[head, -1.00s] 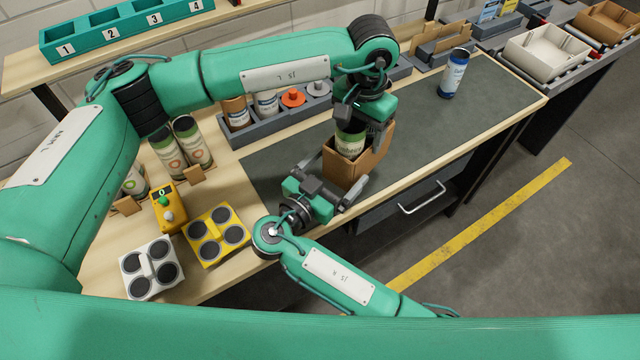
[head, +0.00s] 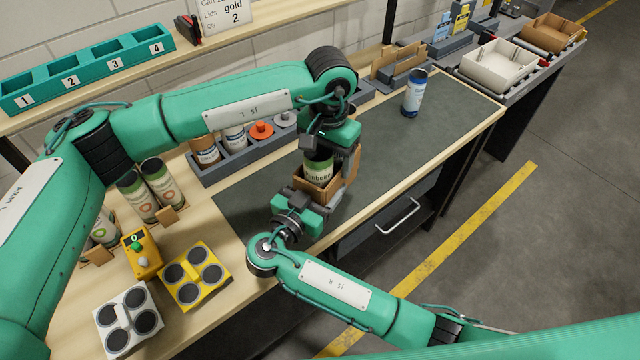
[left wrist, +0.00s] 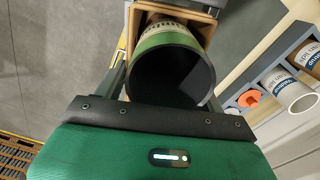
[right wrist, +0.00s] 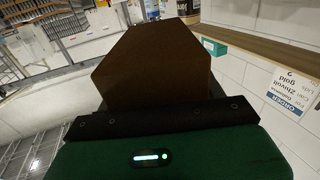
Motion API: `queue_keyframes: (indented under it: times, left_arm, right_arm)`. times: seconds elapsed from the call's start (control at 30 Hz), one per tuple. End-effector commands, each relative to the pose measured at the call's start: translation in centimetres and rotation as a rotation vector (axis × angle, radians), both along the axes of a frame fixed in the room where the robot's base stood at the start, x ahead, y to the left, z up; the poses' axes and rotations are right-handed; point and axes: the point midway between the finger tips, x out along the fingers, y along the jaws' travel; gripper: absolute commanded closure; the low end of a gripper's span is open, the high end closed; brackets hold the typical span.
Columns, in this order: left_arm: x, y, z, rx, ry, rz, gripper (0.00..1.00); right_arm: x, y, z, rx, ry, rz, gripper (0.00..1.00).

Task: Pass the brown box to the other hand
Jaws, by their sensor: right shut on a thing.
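The brown box (head: 310,187) is an open carton held over the near edge of the grey mat, with a can with a green band (head: 318,166) standing in it. My right gripper (head: 327,192) is shut on the box from the front left; the box's brown side (right wrist: 155,65) fills the right wrist view. My left gripper (head: 318,148) is directly above the can, pointing down. In the left wrist view its fingers lie apart on either side of the dark can top (left wrist: 172,78) and the box (left wrist: 190,12). Contact of the left fingers is hidden.
A blue can (head: 413,93) stands on the mat's far part. A grey rack (head: 245,150) with cans and lids is behind. Yellow (head: 196,276) and white (head: 128,318) four-pad fixtures lie front left. A white tray (head: 497,62) is far right.

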Motion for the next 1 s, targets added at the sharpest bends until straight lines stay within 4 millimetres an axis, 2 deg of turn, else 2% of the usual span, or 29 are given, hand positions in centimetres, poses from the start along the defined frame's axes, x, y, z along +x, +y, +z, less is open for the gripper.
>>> queue_keyframes:
  times: [0.03, 0.1, 0.47, 0.57, 0.8, 1.0]
  left_arm:
    - [-0.2, -0.2, 0.0, -0.004, 0.001, -0.005, 0.20]
    - [-0.1, -0.2, 0.0, -0.003, 0.001, -0.005, 0.06]
    - [-0.1, -0.1, 0.5, -0.002, -0.001, -0.003, 0.06]
    - [0.0, -0.2, 1.7, -0.003, -0.001, -0.003, 0.06]
    - [0.0, -0.2, 6.8, -0.004, -0.003, -0.003, 0.06]
    - [-0.1, -0.2, 10.3, -0.003, -0.001, -0.003, 0.06]
  right_arm:
    - [0.0, 0.2, 0.1, 0.000, -0.001, 0.004, 0.54]
    - [0.0, 0.2, 0.1, 0.001, -0.001, 0.004, 0.54]
    - [0.0, 0.1, 0.1, 0.001, -0.001, 0.003, 0.54]
    - [0.0, 0.1, 0.1, 0.001, -0.001, 0.002, 0.54]
    - [0.0, 0.1, 0.0, 0.000, -0.001, 0.002, 0.54]
    - [0.0, 0.1, 0.0, 0.001, -0.001, 0.002, 0.54]
